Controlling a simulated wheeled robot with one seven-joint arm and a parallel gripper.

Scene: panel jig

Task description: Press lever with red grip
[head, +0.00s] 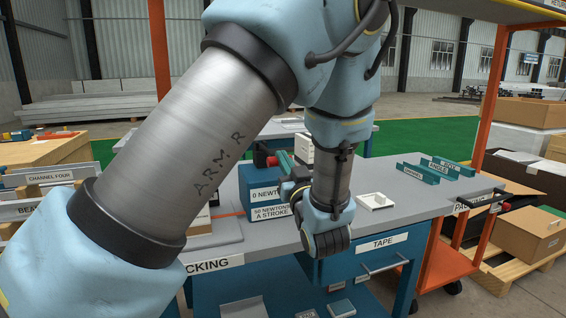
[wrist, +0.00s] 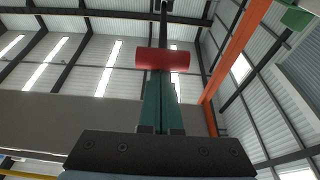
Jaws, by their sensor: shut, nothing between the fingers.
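The red grip (wrist: 162,59) is a short cylinder lying crosswise in the wrist view, with a dark lever bar (wrist: 163,22) running up beyond it. My gripper (wrist: 162,74) has its two green fingers shut side by side and empty. The fingertips meet the middle of the red grip's lower edge in that view; I cannot tell whether they touch. In the head view the red grip (head: 272,161) shows small above a blue box (head: 262,197) labelled in newtons, with my green fingertips (head: 285,160) close on its right. My arm hides much of the lever.
The grey bench top (head: 400,208) carries a white tray (head: 376,201) and green channel pieces (head: 418,173) right of my wrist. A white block (head: 303,148) stands behind my wrist. An orange post (head: 489,95) rises at the right.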

